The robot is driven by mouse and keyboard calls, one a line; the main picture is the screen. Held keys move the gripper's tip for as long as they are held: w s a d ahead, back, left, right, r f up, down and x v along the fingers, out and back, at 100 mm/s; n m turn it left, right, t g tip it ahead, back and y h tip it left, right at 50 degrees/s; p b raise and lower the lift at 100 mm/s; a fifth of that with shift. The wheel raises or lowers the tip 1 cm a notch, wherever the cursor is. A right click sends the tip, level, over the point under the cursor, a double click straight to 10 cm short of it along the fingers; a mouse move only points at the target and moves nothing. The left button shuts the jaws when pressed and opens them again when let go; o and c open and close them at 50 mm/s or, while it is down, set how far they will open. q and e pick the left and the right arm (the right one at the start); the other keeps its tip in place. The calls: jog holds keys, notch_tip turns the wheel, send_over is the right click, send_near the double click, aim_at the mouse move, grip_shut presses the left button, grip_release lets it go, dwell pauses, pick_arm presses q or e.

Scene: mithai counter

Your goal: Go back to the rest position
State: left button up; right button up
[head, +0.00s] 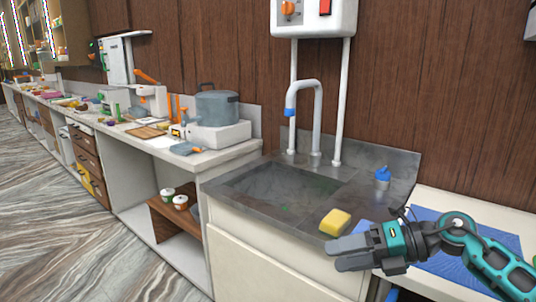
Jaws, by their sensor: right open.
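My right gripper (345,253) reaches in from the right, at the front right corner of the sink counter. Its two grey fingers point left and are apart, with nothing seen between them. A yellow sponge (335,222) lies on the counter just behind the fingers, apart from them as far as I can tell. A blue item (362,227) beside the sponge is partly hidden by my gripper. My left gripper is not in view.
The grey sink (280,190) has a white tap (318,105) and a blue-topped bottle (382,178). A blue mat (470,240) lies under my right arm. Left, a long counter holds a pot (217,108) and many small items. The floor at left is clear.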

jog(key=s+a+m+t+y, duration=0.2)
jog(key=a+m+t+y, duration=0.1)
jog(key=a+m+y, duration=0.15)
jog(key=s+d+f+m+t+h, duration=0.1)
jog(key=s+d+f+m+h, duration=0.1)
jog(key=s+f+m+h, duration=0.3)
jog(key=s+d+f+m+t+h, duration=0.2)
jog(key=s+f+m+h, duration=0.3)
jog(key=f+m, duration=0.6)
jog(key=s+d+f+m+t+h+p, duration=0.1)
jog(key=s+f+m+h, duration=0.4)
jog(key=m, duration=0.9)
notch_tip(320, 180, down, 4)
jog(key=shift+s+d+f+m+t, duration=0.1)
jog(key=shift+s+d+m+t, duration=0.3)
jog(key=shift+s+d, duration=0.6)
jog(key=shift+s+a+h, duration=0.15)
jog(key=shift+a+h, duration=0.05)
jog(key=shift+h, duration=0.05)
